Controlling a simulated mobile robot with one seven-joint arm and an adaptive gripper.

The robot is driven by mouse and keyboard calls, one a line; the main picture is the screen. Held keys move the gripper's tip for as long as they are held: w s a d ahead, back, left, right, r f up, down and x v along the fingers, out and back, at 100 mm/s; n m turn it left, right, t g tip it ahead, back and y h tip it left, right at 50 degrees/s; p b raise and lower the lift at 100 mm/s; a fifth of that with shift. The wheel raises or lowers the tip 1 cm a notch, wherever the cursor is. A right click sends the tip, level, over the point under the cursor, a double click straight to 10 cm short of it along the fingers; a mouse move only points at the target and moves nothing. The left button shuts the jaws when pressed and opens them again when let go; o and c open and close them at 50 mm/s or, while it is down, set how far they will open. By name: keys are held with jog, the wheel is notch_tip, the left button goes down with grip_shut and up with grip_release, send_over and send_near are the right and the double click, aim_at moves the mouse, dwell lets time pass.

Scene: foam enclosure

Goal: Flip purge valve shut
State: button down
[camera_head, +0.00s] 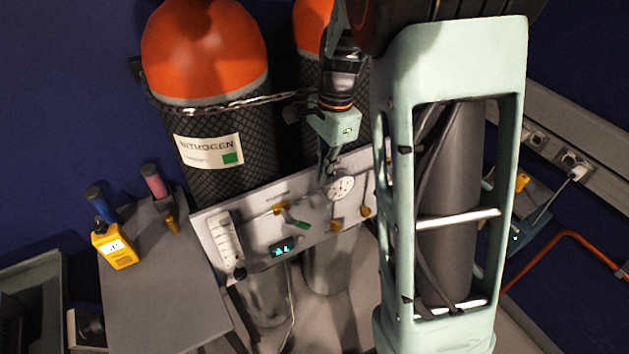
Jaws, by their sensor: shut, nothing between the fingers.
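The grey valve panel (258,240) stands in front of the gas cylinders. A brass valve with a green lever (294,218) is on its middle; the lever slants down to the right. Two more brass fittings, one low (336,226) and one at the right (366,211), are on the panel. The labels are too small to read, so I cannot tell which one is the purge valve. My gripper (326,174) is shut and empty, pointing down near the panel's top edge, above and right of the green lever and beside the round gauge. It appears apart from the lever.
The round gauge (341,187), a flow tube (228,243) and a small display (283,247) are on the panel. The nitrogen cylinder (215,120) stands behind. A grey bench (150,300) with a yellow meter (113,247) is at left. My arm hides the panel's right end.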

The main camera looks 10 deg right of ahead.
send_over(305, 223)
jog(key=w+d, duration=0.2)
jog(key=d, duration=0.2)
notch_tip(305, 223, down, 9)
jog(key=shift+s+a+f, duration=0.35)
jog(key=shift+a+f, duration=0.2)
jog(key=shift+a, duration=0.15)
jog(key=shift+s+a+f, duration=0.3)
jog(key=shift+a+f, duration=0.25)
jog(key=shift+a, duration=0.1)
jog(key=shift+f+g+y+b, duration=0.35)
jog(key=shift+y+b, duration=0.25)
jog(key=shift+b, duration=0.35)
jog(key=shift+f+y+b, duration=0.25)
jog(key=shift+y+b, duration=0.1)
jog(key=shift+y, duration=0.05)
jog(key=shift+a+f+g+y+b, duration=0.1)
jog(key=shift+f+g+y+b, duration=0.4)
jog(key=shift+y, duration=0.4)
jog(key=shift+s+a+f, duration=0.15)
jog(key=shift+s+a, duration=0.05)
jog(key=shift+a, duration=0.15)
jog(key=shift+f, duration=0.15)
jog(key=shift+a, duration=0.1)
